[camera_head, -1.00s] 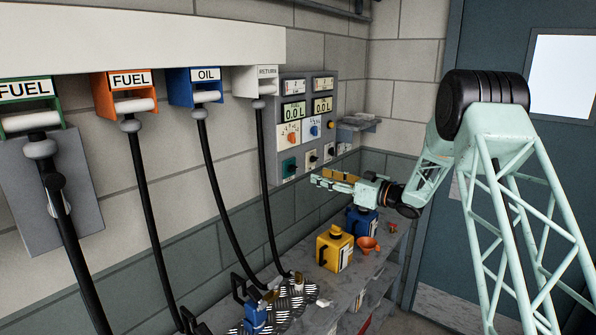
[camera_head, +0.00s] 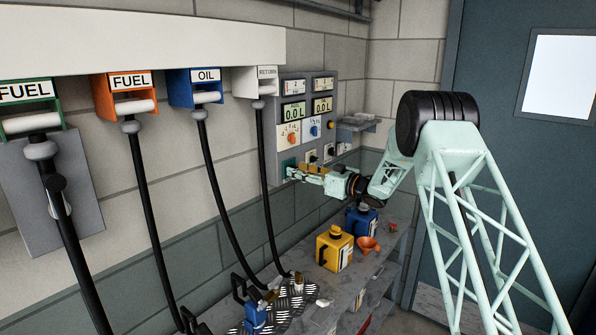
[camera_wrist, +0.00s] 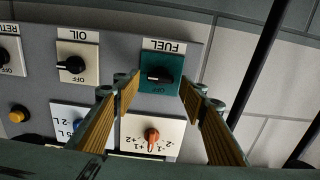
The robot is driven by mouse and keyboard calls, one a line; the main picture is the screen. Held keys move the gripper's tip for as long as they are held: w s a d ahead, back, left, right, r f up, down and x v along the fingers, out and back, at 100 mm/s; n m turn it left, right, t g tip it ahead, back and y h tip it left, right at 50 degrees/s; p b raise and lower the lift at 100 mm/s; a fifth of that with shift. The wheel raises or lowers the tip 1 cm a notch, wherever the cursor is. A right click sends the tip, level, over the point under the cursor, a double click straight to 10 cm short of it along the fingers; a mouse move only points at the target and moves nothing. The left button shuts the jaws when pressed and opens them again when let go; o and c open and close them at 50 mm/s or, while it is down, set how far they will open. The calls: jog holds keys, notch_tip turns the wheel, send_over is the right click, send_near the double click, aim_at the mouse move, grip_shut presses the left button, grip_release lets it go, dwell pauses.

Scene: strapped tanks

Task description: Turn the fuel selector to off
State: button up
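The fuel selector (camera_wrist: 160,75) is a black knob on a dark green plate labelled FUEL; in the wrist view it appears upside down. Its handle lies roughly sideways in that view. The small OFF marking is near the plate's edge. In the head view the green selector plate (camera_head: 288,164) is at the panel's lower left, partly behind my gripper. My gripper (camera_wrist: 159,86) is open and empty. Its two fingers with ribbed tan pads stand on either side of the selector in the wrist view; I see no contact with the knob.
The panel also holds an OIL selector (camera_wrist: 73,63), an orange dial (camera_wrist: 152,136), a yellow button (camera_wrist: 18,114) and displays. Black hoses (camera_head: 268,190) hang to the left. A yellow canister (camera_head: 334,246), a blue canister (camera_head: 362,219) and an orange funnel (camera_head: 369,244) stand on the bench below.

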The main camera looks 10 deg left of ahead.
jog(key=shift+w+a, duration=0.15)
jog(key=shift+a, duration=0.15)
jog(key=shift+c, duration=0.7)
jog(key=c, duration=0.7)
jog(key=shift+c, duration=0.2)
jog(key=shift+f+n+b, duration=0.15)
jog(key=shift+n+b, duration=0.45)
jog(key=shift+b, duration=0.2)
jog(key=n+b, duration=0.5)
jog(key=b, duration=0.1)
jog(key=n+b, duration=1.1)
jog(key=b, duration=0.1)
jog(key=shift+s+a+f+n, duration=0.15)
jog(key=shift+s+f+n, duration=0.1)
jog(key=shift+n, duration=0.15)
